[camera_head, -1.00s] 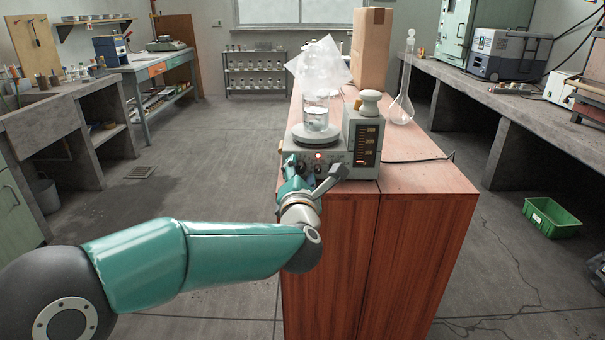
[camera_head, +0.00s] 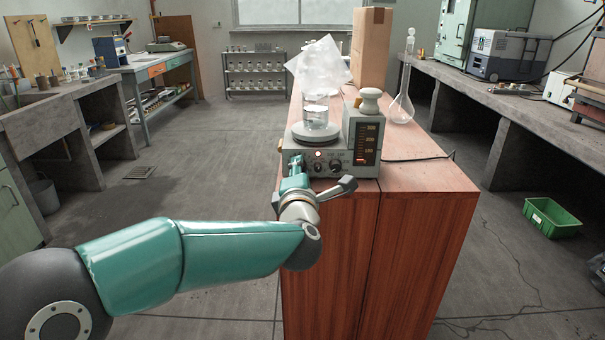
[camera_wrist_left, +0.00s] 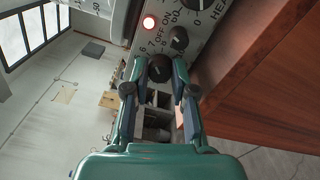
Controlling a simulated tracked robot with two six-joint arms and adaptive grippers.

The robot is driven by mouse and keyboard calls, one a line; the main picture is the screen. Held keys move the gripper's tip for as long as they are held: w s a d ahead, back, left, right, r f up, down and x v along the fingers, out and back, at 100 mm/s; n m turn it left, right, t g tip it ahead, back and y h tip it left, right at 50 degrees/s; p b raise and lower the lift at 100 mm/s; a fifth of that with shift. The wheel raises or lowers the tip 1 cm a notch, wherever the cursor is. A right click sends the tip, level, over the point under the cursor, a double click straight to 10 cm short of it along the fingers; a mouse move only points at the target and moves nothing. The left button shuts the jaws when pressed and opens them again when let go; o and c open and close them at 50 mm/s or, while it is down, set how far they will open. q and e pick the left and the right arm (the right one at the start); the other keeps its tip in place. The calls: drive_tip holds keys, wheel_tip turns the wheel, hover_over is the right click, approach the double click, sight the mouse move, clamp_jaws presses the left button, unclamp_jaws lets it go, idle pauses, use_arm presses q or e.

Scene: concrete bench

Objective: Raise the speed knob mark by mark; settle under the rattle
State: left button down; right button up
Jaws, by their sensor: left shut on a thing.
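A grey stirrer unit (camera_head: 328,167) stands on the wooden bench with a clear beaker (camera_head: 317,116) on its round plate (camera_head: 315,138). An OFF/ON switch (camera_wrist_left: 179,38) is just beyond the fingers. In the head view my left gripper (camera_head: 295,166) covers the speed knob. My right gripper is not in view.
A dark display panel (camera_head: 366,143) with orange marks is at the unit's right, with a pale knob-like piece (camera_head: 370,101) on top. A glass flask (camera_head: 402,105), a carton (camera_head: 371,50) and a crumpled clear sheet (camera_head: 318,66) stand close by. A cable (camera_head: 420,160) runs right.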

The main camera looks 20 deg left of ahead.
use_arm(q)
drive_tip(key=shift+d+f+m, duration=0.1)
drive_tip(key=shift+f+m, duration=0.1)
drive_tip(key=shift+m, duration=0.2)
drive_tip(key=c, duration=1.1)
unclamp_jaws()
drive_tip(key=shift+o, duration=0.8)
drive_tip(key=shift+r, duration=0.1)
drive_tip(key=shift+s, duration=0.1)
drive_tip(key=v, duration=1.1)
drive_tip(key=shift+s, duration=0.35)
